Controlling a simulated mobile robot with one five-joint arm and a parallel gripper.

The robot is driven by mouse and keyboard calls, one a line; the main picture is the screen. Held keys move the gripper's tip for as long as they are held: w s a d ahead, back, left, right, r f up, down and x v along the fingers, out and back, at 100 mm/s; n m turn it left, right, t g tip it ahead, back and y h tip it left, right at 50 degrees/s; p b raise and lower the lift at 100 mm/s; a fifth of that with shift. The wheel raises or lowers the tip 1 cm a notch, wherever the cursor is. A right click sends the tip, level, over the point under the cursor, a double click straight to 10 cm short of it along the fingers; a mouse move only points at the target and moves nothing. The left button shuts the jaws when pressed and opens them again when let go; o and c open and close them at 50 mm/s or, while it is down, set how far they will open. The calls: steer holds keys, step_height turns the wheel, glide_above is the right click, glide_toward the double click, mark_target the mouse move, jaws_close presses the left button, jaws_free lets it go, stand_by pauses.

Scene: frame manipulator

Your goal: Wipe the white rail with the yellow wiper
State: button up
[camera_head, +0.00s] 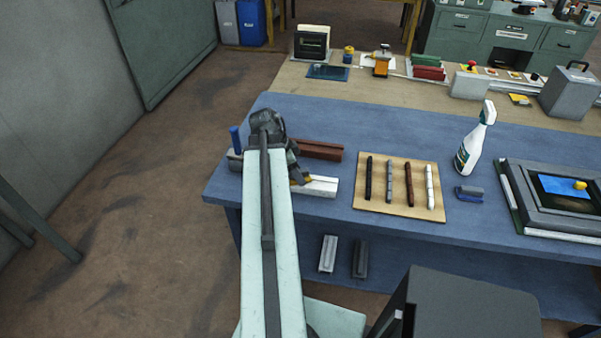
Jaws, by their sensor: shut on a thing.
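The white rail (322,187) lies on the blue mat near the front left of the table, its left part hidden behind my arm. My gripper (298,179) reaches down at the rail's visible left part. It is shut on the yellow wiper (301,183), of which only a small yellow edge shows. The wiper appears to be at the top of the white rail; I cannot tell whether it touches.
A red-brown rail (320,150) lies just behind. A blue upright object (235,140) stands at the left.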

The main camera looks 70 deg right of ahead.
steer(key=shift+w+a+f, duration=0.15)
steer(key=shift+w, duration=1.3)
steer(key=shift+w+a, duration=0.15)
steer(key=shift+w, duration=1.45)
steer(key=shift+w+a, duration=0.15)
steer(key=shift+w, duration=0.75)
steer(key=shift+w+a, duration=0.1)
steer(key=shift+w, duration=0.8)
step_height(320, 180, up, 6)
steer(key=p, duration=0.5)
steer(key=shift+p, duration=0.35)
step_height(320, 180, up, 3)
steer(key=p, duration=0.3)
